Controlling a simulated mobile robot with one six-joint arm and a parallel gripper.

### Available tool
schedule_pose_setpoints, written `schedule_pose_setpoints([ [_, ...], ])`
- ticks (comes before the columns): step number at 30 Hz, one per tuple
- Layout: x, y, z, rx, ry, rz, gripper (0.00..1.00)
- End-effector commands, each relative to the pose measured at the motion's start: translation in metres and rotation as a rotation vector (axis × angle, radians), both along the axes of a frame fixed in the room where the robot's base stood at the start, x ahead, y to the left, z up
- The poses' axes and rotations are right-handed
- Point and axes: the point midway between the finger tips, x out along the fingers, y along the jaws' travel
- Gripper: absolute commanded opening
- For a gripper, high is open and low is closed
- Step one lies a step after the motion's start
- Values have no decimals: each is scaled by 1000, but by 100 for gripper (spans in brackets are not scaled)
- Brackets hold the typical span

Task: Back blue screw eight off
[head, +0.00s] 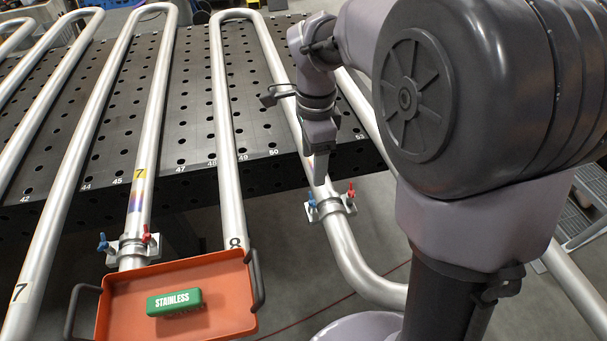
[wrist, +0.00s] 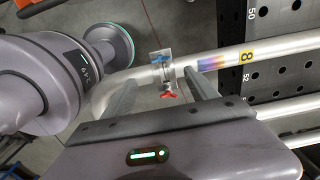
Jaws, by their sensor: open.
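The clamp (head: 330,207) sits around a steel pipe below the table's front edge. Its blue wing screw (head: 311,200) is on the left and its red one (head: 351,190) on the right. My gripper (head: 320,170) hangs just above this clamp. In the wrist view, a yellow tag (wrist: 247,57) reading 8 marks the pipe, beside a heat-tinted band. The clamp lies between the fingers of my open gripper (wrist: 160,76) in that view, with the red screw (wrist: 169,94) nearest the palm. The blue screw is small and partly hidden there. I see no contact with either screw.
A second clamp (head: 131,248) with blue and red screws sits on pipe 7. An orange tray (head: 233,318) holding a green STAINLESS block (head: 174,302) stands at the front. The perforated black table (head: 190,130) carries several pipe bends. Open floor lies beneath the pipes.

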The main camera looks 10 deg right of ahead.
Motion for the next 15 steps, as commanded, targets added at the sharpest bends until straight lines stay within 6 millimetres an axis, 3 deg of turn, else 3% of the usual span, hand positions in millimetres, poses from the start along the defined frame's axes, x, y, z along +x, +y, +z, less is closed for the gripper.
schedule_pose_setpoints([
  [1,-1,0,-23,0,4,1,67],
  [6,-1,0,-72,0,2,2,67],
  [10,0,0,-100,0,1,2,67],
  [15,0,0,-116,0,-1,2,67],
])
